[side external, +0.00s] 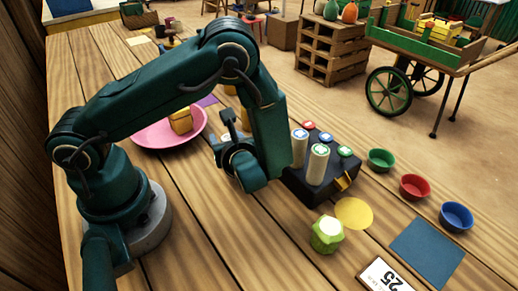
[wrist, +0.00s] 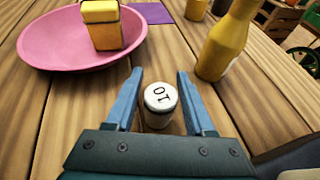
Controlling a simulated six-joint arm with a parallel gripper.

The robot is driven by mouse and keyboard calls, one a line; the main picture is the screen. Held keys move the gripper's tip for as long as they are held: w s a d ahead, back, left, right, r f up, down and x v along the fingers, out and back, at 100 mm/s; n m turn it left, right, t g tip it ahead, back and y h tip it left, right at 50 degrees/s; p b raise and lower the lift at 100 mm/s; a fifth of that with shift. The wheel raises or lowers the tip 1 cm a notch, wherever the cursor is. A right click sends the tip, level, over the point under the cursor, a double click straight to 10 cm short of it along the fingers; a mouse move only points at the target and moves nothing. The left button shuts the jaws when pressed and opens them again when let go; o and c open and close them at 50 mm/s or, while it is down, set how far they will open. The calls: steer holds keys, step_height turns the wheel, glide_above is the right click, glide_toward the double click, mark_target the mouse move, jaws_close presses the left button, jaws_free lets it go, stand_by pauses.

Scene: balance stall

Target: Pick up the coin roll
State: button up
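My gripper (wrist: 160,74) is open, with one blue finger on each side of a short cylinder (wrist: 160,100). The cylinder has a white top marked with a 1 and a 0 and stands upright on the wooden table. Gaps show between it and both fingers. It may be the coin roll, but its lower side is partly hidden. In the side external view my gripper (side external: 226,146) is low over the table, left of a black rack, and my arm hides most of the cylinder. Tall beige rolls (side external: 318,164) with coloured caps stand in the rack.
A pink plate (wrist: 32,42) holds a yellow block (wrist: 103,24). A yellow bottle (wrist: 226,45) stands close beyond the right finger. The black rack (side external: 318,191), green-and-white piece (side external: 327,235), yellow disc (side external: 354,213) and small bowls (side external: 415,187) lie to the right.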

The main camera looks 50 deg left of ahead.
jaws_close()
steer(key=shift+r, duration=0.1)
